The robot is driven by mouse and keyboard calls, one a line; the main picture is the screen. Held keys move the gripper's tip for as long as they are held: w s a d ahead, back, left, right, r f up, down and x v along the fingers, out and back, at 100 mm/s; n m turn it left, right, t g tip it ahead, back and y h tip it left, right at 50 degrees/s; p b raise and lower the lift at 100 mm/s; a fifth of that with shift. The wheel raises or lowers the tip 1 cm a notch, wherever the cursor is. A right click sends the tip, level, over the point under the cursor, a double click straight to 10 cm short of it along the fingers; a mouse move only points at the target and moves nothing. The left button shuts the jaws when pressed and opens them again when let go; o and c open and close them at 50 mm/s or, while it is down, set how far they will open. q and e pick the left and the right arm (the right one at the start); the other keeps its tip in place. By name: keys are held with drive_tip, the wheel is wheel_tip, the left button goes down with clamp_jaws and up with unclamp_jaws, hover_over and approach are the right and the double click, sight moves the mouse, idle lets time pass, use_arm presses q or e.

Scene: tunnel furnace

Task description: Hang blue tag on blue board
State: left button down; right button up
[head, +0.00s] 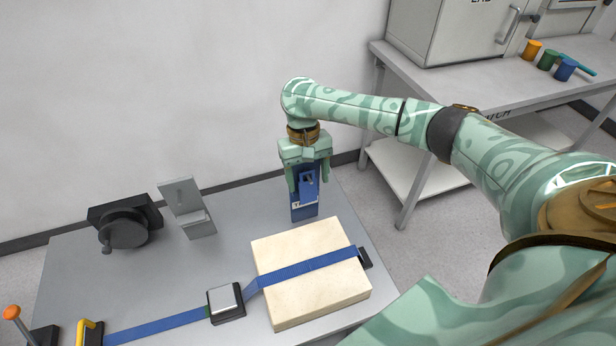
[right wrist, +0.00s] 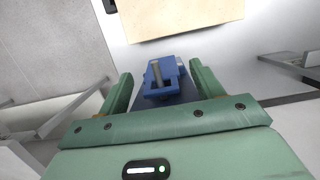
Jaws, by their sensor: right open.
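The blue board (head: 303,212) stands upright at the back right of the grey table, a white label low on its face. A smaller, brighter blue piece (head: 308,186), which looks like the blue tag, is against the front of the board. In the right wrist view this blue piece (right wrist: 155,90) shows a slot with a grey bar in it. My right gripper (head: 308,184) points down over the board, its open fingers on either side of the blue piece. The fingers show apart from it in the wrist view. The top of the board is hidden by the gripper. My left gripper is out of view.
A cream block (head: 305,245) under a blue strap (head: 180,325) lies just in front of the board. A grey bracket (head: 185,195) and a dark valve-like device (head: 124,228) stand to the left. A side bench (head: 480,85) holds several coloured cups behind my right arm.

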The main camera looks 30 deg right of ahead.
drive_tip(key=p+v, duration=0.6)
drive_tip(key=v, duration=0.9)
drive_tip(key=shift+r, duration=0.3)
